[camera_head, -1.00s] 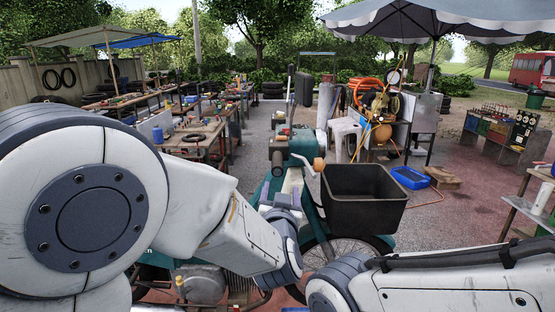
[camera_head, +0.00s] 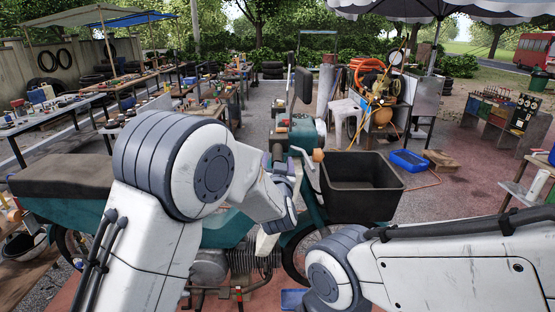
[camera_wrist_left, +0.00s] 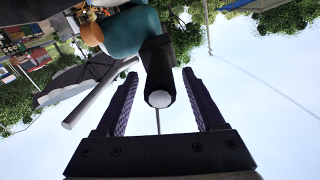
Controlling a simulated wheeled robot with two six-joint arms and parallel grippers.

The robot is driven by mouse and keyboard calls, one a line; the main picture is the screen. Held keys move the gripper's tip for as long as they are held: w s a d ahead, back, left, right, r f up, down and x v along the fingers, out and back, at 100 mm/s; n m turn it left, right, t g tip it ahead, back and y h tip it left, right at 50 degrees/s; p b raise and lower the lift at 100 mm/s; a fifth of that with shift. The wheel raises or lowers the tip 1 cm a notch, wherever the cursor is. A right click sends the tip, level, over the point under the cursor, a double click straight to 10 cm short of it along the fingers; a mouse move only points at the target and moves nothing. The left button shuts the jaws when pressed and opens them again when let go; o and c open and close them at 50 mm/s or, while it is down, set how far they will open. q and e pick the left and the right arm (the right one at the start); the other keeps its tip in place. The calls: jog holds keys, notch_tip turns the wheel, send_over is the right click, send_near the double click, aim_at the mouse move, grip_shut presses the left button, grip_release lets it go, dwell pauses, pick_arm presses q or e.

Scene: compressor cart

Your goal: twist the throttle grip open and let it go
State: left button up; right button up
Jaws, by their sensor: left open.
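The teal motorbike (camera_head: 215,232) stands in front of me, its handlebar partly behind my left arm. In the left wrist view the dark throttle grip (camera_wrist_left: 156,62), with a pale round end (camera_wrist_left: 160,99), points toward the camera. My left gripper (camera_wrist_left: 160,75) is open, with one dark finger on each side of the grip and gaps visible beside it. In the head view the left gripper (camera_head: 272,160) is by the handlebar, largely hidden by its own wrist. A silver lever (camera_wrist_left: 98,102) runs beside the grip, outside the fingers. My right gripper is out of view.
A black basket (camera_head: 361,195) sits at the bike's front, right of the handlebar. An orange lamp (camera_head: 318,155) is close to the bar. A blue tray (camera_head: 408,160) lies on the ground beyond. Cluttered workbenches (camera_head: 60,112) stand at left.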

pick_arm(q)
jog(key=shift+c, duration=0.2)
grip_shut()
jog(key=shift+f+n+b, duration=0.2)
jog(key=shift+n+b, duration=0.1)
jog(key=shift+b, duration=0.45)
jog(key=n+b, duration=0.8)
jog(key=b, duration=0.3)
jog(key=shift+r+n+b, duration=0.1)
jog(key=shift+n+b, duration=1.5)
jog(key=shift+n, duration=0.2)
